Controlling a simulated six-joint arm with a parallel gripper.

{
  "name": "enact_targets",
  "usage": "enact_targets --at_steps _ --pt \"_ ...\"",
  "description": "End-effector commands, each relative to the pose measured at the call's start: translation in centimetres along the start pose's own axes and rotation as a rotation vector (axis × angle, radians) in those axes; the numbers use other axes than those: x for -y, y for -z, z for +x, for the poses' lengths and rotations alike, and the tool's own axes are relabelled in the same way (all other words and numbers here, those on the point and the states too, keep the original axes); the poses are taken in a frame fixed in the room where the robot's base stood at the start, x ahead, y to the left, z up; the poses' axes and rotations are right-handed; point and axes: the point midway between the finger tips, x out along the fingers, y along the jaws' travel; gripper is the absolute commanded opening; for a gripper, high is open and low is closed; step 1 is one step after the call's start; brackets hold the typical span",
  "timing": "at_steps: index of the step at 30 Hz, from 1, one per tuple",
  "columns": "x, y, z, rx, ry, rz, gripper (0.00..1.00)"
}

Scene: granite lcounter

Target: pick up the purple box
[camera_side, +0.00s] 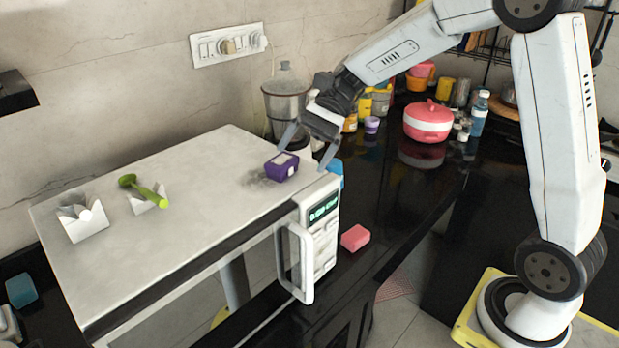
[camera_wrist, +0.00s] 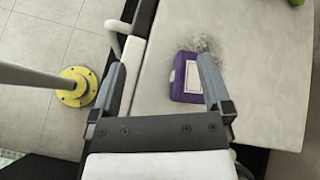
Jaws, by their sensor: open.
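The purple box (camera_side: 281,167) is small, with a pale label on top. It rests on the flat white top of the microwave, near its right end. In the wrist view the box (camera_wrist: 178,92) lies between the finger lines, close to the right finger, which overlaps its right edge. My gripper (camera_side: 304,158) is open and empty, pointing down near the box. In the wrist view the gripper (camera_wrist: 160,63) shows its fingers wide apart, with the left finger well away from the box. I cannot tell whether the right finger touches the box.
The microwave (camera_side: 175,185) has a front handle (camera_side: 296,262). A pink block (camera_side: 355,238) lies on the dark counter. A yellow-based pole (camera_wrist: 77,86) shows below.

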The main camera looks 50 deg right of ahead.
Motion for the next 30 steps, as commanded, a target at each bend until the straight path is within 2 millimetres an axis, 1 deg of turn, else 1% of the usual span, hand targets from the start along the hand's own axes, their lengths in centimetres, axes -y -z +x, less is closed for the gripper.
enact_targets --at_steps 1,6,9,13,20,30 --pt "0.5 0.7 -0.9 0.010 0.021 0.069 1.00" --pt "1.7 2.3 -3.2 0.045 0.075 0.276 1.00" --pt "2.1 3.0 -4.2 0.061 0.094 0.358 1.00" --pt "2.3 3.4 -4.8 0.073 0.105 0.415 1.00" --pt "2.4 3.4 -4.8 0.076 0.107 0.427 1.00" --pt "2.6 3.3 -2.4 0.075 0.107 0.426 1.00"
